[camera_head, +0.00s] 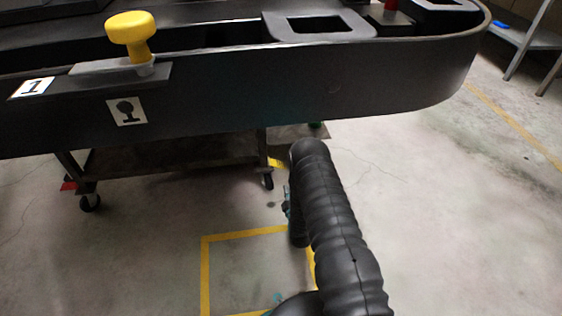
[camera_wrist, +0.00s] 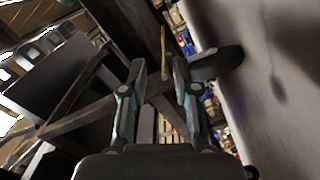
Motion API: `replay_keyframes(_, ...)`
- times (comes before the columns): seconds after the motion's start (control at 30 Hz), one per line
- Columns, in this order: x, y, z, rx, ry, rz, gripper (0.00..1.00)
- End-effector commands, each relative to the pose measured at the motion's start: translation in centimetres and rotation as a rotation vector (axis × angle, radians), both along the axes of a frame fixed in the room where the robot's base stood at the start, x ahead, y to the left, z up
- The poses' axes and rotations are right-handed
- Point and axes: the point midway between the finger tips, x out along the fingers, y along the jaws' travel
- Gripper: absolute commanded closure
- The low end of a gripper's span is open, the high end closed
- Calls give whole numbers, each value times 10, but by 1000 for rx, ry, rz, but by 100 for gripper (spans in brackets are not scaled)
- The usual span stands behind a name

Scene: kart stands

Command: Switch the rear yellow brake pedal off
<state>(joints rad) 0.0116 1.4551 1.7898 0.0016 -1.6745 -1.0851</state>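The yellow brake pedal (camera_head: 131,32) is a mushroom-shaped knob at the upper left in the head view. It stands up from a grey base on top of the black kart bumper, tilted slightly. My gripper (camera_wrist: 158,72) shows in the wrist view with its two fingers apart and nothing between them. In the head view my black arm reaches up from the lower right and ends below the bumper, well to the right of the pedal; the fingers cannot be made out there. I cannot identify the pedal in the wrist view.
The black bumper (camera_head: 330,88) spans the head view, with a "1" label (camera_head: 32,87) and a pedal-symbol label (camera_head: 127,111). A wheeled stand (camera_head: 170,153) is under it. Yellow lines (camera_head: 205,270) mark open concrete floor. A metal shelf (camera_head: 525,38) stands at the far right.

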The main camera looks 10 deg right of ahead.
Motion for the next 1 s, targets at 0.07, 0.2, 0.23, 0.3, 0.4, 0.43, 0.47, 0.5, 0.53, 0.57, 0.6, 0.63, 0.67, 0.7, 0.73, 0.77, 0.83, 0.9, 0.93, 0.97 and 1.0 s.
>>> replay_keyframes(0.07, 11, 7, 0, 0, -3, 10, 70)
replay_keyframes(0.2, 35, 13, -1, 0, -3, 19, 70)
replay_keyframes(0.23, 41, 13, 0, 0, -4, 18, 70)
replay_keyframes(0.3, 55, 13, 0, 0, -4, 18, 70)
replay_keyframes(0.4, 73, 13, -1, 0, -3, 18, 70)
replay_keyframes(0.43, 79, 12, 0, 0, -4, 17, 70)
replay_keyframes(0.47, 84, 12, -1, 0, -2, 17, 70)
replay_keyframes(0.5, 91, 12, -1, 0, -3, 16, 70)
replay_keyframes(0.53, 96, 11, -1, 0, -3, 16, 70)
replay_keyframes(0.57, 100, 11, 0, 0, -3, 15, 70)
replay_keyframes(0.6, 106, 11, 0, 0, -2, 15, 70)
replay_keyframes(0.63, 110, 11, 0, 0, -2, 15, 70)
replay_keyframes(0.67, 113, 10, 0, 0, -2, 15, 70)
replay_keyframes(0.7, 118, 10, 0, 0, -2, 14, 70)
replay_keyframes(0.73, 120, 10, 0, 0, -2, 14, 70)
replay_keyframes(0.77, 122, 10, 0, 0, -2, 14, 70)
replay_keyframes(0.83, 127, 10, 0, 0, 0, 13, 70)
replay_keyframes(0.9, 129, 9, 0, 0, 0, 13, 70)
replay_keyframes(0.93, 129, 9, 0, 0, 1, 14, 70)
replay_keyframes(0.97, 130, 9, 0, 0, 1, 14, 70)
replay_keyframes(1.0, 130, 9, 0, 0, 1, 13, 70)
